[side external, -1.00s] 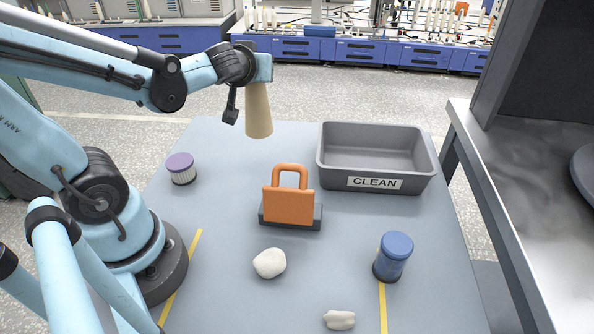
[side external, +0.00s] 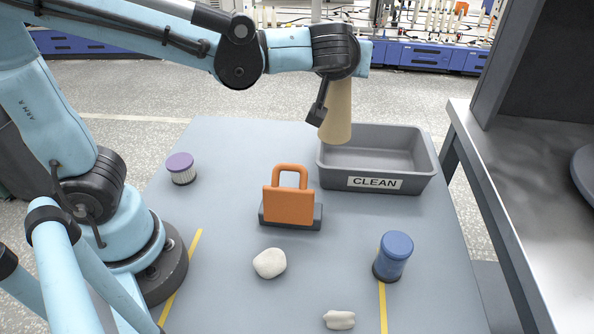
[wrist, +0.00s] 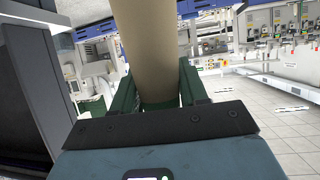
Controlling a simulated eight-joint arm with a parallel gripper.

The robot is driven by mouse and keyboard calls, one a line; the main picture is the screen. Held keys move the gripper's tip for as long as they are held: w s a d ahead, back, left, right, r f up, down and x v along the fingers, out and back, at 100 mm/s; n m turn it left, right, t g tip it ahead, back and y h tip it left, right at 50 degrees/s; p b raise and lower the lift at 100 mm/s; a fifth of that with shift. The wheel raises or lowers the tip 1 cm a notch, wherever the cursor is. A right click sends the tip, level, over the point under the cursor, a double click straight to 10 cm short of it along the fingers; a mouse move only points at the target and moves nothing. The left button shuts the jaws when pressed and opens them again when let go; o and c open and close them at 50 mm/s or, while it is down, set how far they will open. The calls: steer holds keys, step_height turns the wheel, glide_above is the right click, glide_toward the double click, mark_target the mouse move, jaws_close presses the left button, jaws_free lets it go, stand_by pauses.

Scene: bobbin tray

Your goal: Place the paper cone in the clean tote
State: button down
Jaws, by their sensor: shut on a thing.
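The tan paper cone (side external: 337,112) is upright, wide end down, in my gripper at the left end of the clean tote. The cone also shows between the two green fingers of my gripper (wrist: 150,88) in the wrist view. The clean tote (side external: 375,183) is a grey open bin with a "CLEAN" label, at the back right of the table. Its visible inside looks empty. The cone's lower end overlaps the tote's left rim in the picture; I cannot tell its exact height above it.
An orange block with a handle (side external: 288,207) stands on a dark base in front of the tote. A grey bench (side external: 540,190) stands at right.

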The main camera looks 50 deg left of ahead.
steer(key=w+d+m, duration=0.1)
steer(key=w+d, duration=0.2)
steer(key=d, duration=0.9)
steer(key=w+a+f, duration=0.7)
steer(key=a+f, duration=0.2)
steer(key=f, duration=0.2)
steer(key=shift+f+t+h, duration=0.4)
steer(key=shift+a+f, duration=0.1)
steer(key=c, duration=0.6)
jaws_free()
